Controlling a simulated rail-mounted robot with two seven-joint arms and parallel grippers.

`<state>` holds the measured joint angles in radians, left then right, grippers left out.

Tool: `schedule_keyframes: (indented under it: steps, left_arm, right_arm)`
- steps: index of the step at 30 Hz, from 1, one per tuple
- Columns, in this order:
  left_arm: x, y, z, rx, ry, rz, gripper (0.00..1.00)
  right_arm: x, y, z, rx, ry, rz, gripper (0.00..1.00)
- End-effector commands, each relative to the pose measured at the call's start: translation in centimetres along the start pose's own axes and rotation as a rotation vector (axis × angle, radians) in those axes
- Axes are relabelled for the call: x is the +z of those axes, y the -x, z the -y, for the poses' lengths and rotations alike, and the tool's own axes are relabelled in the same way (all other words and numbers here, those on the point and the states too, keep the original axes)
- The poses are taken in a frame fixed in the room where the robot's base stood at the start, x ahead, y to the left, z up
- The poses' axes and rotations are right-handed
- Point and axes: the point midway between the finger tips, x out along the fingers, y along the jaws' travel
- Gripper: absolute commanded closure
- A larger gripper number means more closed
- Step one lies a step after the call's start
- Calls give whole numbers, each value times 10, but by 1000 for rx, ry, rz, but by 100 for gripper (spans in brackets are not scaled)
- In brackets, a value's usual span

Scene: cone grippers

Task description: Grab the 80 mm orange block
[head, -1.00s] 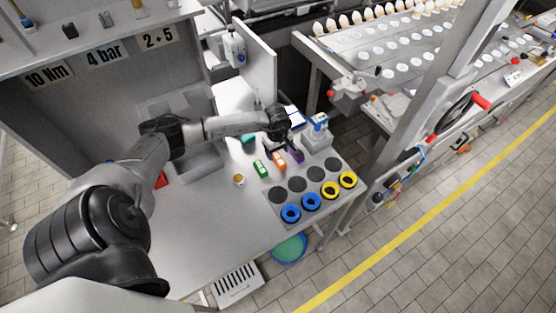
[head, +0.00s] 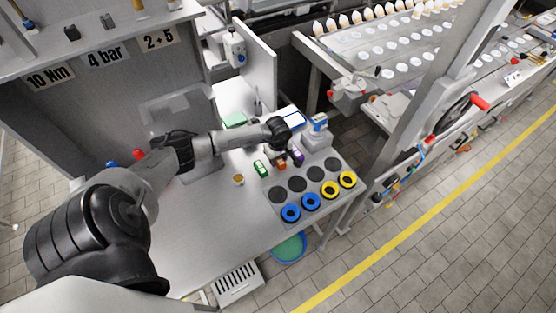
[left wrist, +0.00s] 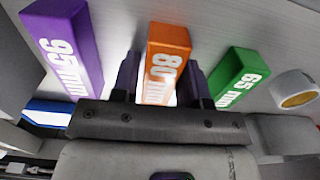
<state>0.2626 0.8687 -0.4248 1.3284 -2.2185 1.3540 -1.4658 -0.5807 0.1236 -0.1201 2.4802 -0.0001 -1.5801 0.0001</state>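The orange block, marked 80 mm, stands between a green and a purple block on the bench; in the head view its lower part (head: 281,164) shows below my left gripper (head: 285,147). In the left wrist view the orange block (left wrist: 168,45) lies between the two dark fingers of my left gripper (left wrist: 162,85). The fingers look open, one on each side of it; whether they touch it is hard to tell. My right gripper is not in view.
The purple 95 mm block (left wrist: 65,45) and green 65 mm block (left wrist: 240,78) stand close on either side. A small round part (head: 238,180) lies left of the green block. A plate with blue rings (head: 291,213) and yellow rings (head: 347,180) is in front.

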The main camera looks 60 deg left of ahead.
Motion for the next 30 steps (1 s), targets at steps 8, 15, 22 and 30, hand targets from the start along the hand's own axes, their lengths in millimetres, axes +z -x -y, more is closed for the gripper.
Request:
schedule_keyframes:
  steps: [8, 15, 22, 30]
  left_arm:
    - [0, 0, 0, 0, 0, 0, 86]
    - [0, 1, 0, 1, 0, 0, 97]
    - [-1, 6, -1, 2, -1, -1, 97]
    - [-2, 42, -1, 3, -3, -4, 97]
  right_arm:
    - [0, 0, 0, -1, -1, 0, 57]
    - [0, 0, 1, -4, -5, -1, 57]
    - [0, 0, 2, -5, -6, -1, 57]
    - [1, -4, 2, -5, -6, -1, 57]
